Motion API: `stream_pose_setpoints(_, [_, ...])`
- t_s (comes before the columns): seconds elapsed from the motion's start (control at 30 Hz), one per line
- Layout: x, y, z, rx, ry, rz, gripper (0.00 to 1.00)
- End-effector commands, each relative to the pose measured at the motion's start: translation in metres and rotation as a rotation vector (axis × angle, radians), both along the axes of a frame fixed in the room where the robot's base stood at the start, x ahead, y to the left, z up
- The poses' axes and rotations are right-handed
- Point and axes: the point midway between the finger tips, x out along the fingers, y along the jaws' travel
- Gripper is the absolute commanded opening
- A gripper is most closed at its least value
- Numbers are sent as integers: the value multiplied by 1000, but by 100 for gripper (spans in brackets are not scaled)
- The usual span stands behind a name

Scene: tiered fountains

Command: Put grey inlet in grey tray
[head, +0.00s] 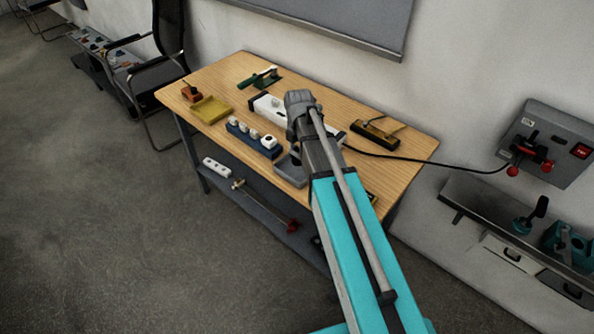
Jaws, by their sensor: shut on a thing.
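The grey tray (289,172) sits near the front edge of the wooden table (325,100), partly covered by my arm. My gripper (294,146) points down over the far part of this tray, with its fingers mostly hidden behind my own wrist. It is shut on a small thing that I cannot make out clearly. I cannot pick out the grey inlet for sure. A blue rack (247,143) with several pale pieces on it stands just left of the tray.
A yellow tray (211,109), an orange-brown block (191,92) and a green tool (258,77) lie at the left and back. A white bar-like thing (268,106) lies behind my wrist. A black-and-yellow box (375,132) stands right, near a black cable (430,157).

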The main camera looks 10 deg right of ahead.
Motion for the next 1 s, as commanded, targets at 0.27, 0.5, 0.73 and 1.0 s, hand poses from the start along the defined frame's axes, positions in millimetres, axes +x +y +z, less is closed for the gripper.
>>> stream_pose_setpoints(0.27, [-39, -1, 26, -2, 3, 10, 15])
stream_pose_setpoints(0.5, [-90, -6, 58, -5, 7, 22, 15])
stream_pose_setpoints(0.73, [-121, -8, 75, -7, 10, 29, 15])
stream_pose_setpoints(1.0, [-125, -9, 75, -7, 11, 31, 15])
